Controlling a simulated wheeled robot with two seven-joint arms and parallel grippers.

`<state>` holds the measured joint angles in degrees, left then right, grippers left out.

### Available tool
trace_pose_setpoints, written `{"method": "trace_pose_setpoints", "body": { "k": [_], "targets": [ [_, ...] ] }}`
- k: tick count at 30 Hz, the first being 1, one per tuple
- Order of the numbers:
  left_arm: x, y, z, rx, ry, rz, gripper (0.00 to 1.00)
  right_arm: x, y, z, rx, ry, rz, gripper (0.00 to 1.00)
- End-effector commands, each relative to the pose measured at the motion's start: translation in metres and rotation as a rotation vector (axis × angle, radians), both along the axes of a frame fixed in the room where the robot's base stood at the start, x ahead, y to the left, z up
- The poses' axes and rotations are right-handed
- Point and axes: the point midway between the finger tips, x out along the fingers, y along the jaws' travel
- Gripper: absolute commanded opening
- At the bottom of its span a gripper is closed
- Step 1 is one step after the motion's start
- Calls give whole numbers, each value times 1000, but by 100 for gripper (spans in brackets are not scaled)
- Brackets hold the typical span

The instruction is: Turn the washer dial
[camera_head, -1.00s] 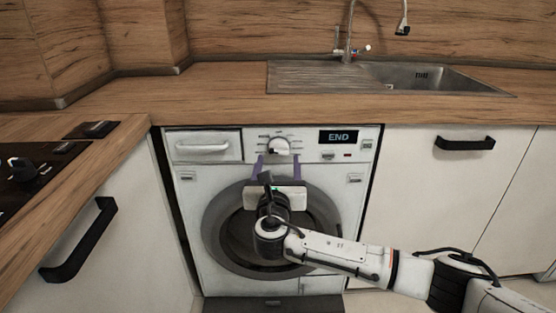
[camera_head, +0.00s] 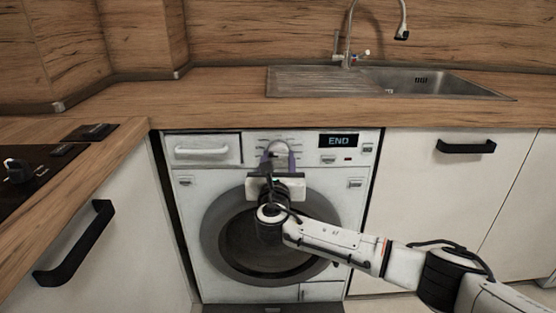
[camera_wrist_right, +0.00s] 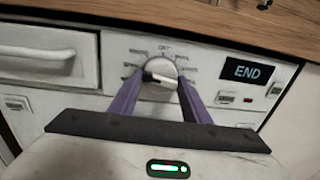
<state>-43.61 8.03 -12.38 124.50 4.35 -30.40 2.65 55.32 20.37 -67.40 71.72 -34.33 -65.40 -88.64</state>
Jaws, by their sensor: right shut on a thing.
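The washer (camera_head: 215,180) is a white front-loader under the counter, with a dark round door. Its white round dial (camera_wrist_right: 160,69) sits on the upper panel, ringed by printed marks. The dial's light pointer lies close to level, tilted slightly. My right gripper (camera_wrist_right: 162,80) has its purple fingers on both sides of the dial and is shut on it. In the head view my right gripper (camera_head: 278,156) reaches up to the panel, and the dial (camera_head: 278,146) is partly covered by the fingers. My left gripper is not in view.
The display (camera_head: 338,140) right of the dial reads END. The detergent drawer (camera_head: 206,148) is at the panel's left. A wooden counter (camera_head: 220,95) with a sink (camera_head: 430,82) runs above, and a black cabinet handle (camera_head: 78,242) juts out at the left.

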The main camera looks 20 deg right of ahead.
Motion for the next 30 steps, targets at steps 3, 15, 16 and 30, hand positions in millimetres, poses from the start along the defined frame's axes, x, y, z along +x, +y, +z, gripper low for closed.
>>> {"method": "trace_pose_setpoints", "body": {
  "k": [3,15,16,30],
  "targets": [
    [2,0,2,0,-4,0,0,0,1,0,15,-3,1,21],
    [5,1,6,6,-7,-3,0,0,2,0,228,-62,2,21],
    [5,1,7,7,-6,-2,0,0,3,0,254,-70,2,21],
    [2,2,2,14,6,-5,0,0,4,1,685,-195,0,21]
  ]
}}
